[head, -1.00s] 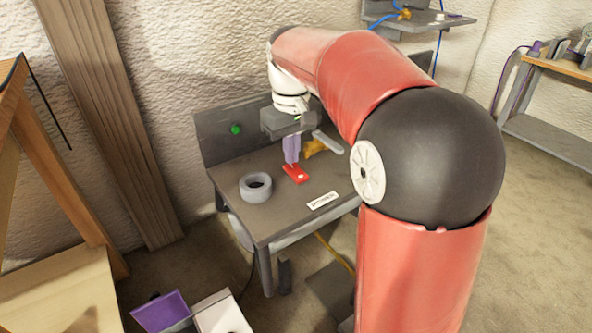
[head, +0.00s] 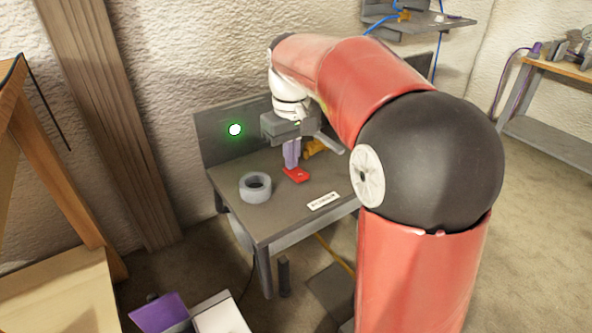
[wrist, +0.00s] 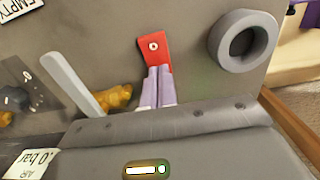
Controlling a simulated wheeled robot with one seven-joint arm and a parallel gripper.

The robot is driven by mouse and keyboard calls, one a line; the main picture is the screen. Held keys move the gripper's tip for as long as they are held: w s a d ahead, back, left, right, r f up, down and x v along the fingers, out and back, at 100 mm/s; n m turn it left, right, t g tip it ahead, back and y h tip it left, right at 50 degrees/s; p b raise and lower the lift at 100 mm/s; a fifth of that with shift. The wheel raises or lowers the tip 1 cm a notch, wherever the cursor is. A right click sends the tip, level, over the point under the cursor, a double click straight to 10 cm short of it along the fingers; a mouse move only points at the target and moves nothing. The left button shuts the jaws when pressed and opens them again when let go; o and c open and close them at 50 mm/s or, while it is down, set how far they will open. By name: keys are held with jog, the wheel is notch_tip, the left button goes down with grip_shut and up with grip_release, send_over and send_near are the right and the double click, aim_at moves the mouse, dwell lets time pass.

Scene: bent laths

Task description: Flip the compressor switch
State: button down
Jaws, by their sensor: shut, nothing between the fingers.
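The red switch (head: 297,175) sits on top of the grey bench (head: 230,212). In the wrist view the red switch (wrist: 153,46) shows as a red strip with a pale round spot. My gripper (head: 291,165) is shut and empty, pointing down at one end of the switch. Its pale purple fingers (wrist: 159,70) lie side by side against or just above the red strip; I cannot tell if they touch. They hide that end of the switch. A round green lamp (head: 235,130) on the bench's back panel glows brightly.
A grey ring (head: 255,187) lies left of the switch. A yellow-brown fitting (head: 314,149) and a grey lever (wrist: 72,85) are close beside my gripper. A white label (head: 323,201) lies near the front edge. The bench's front left is clear.

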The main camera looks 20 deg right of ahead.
notch_tip(320, 180, up, 7)
jog(key=p, duration=0.6)
jog(key=shift+p, duration=0.3)
jog(key=shift+s, duration=0.1)
jog(key=s+f+m+t, duration=0.1)
jog(key=s+f+t, duration=0.1)
jog(key=s, duration=0.9)
jog(key=s+f+m+t, duration=0.2)
jog(key=s+t, duration=0.1)
jog(key=s, duration=0.8)
jog(key=shift+m+t, duration=0.3)
jog(key=shift+f, duration=0.15)
